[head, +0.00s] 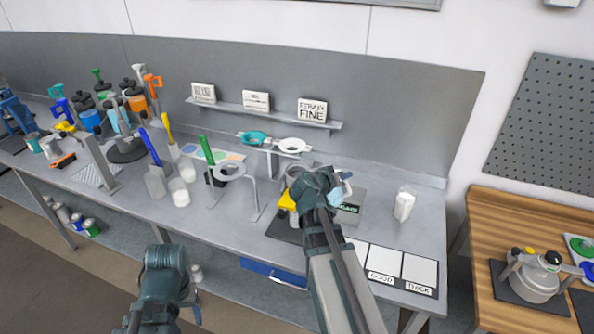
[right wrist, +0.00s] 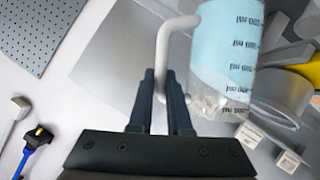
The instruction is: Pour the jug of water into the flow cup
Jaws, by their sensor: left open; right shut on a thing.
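The clear jug (right wrist: 226,45) with light-blue water and printed marks fills the upper right of the right wrist view. My right gripper (right wrist: 161,92) is shut on its pale handle (right wrist: 165,50). In the head view my right gripper (head: 325,185) hides most of the jug; a bit of the jug (head: 345,190) shows at its right, above the bench. A grey cup-like piece (head: 295,172), possibly the flow cup, is partly hidden just left of the gripper, over a yellow part (head: 287,201). My left gripper (head: 168,258) is open, low in front of the bench, its fingertips unclear.
Agitators crowd the bench's left.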

